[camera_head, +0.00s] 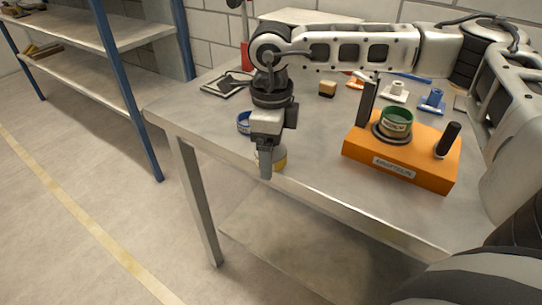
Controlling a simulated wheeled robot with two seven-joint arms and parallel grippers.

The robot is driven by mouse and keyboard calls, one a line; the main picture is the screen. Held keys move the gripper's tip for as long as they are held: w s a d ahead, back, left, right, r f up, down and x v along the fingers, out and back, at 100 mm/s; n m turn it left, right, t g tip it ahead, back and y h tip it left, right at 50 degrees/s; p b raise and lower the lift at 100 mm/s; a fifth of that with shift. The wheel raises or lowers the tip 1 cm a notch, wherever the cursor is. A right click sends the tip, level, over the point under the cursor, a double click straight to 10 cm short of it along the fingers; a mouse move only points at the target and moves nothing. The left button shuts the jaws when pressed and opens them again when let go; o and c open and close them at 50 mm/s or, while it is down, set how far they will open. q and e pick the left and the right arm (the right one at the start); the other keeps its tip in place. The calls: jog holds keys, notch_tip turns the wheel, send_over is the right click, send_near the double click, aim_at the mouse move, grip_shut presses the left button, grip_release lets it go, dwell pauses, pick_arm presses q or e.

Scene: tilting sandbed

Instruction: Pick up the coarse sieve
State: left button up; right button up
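My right gripper (266,166) points down at the table's front edge, its arm coming in from the right. It is seen edge-on, so I cannot tell whether it is open or shut. A yellow-based round sieve (279,160) is just behind and beside the fingers and partly hidden by them. I cannot tell whether they touch. A blue ring-shaped sieve (242,123) lies to the left, partly hidden by the gripper. A green sieve (397,119) with a label that seems to read MEDIUM sits on the orange shaker (362,151). No label marking the coarse sieve is readable. My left gripper is not in view.
The grey table (322,178) has free room between the gripper and the shaker. The shaker has two dark upright posts. Shelving (95,48) stands left.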

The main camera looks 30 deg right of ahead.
jog(key=c, duration=1.1)
jog(key=shift+r, duration=0.2)
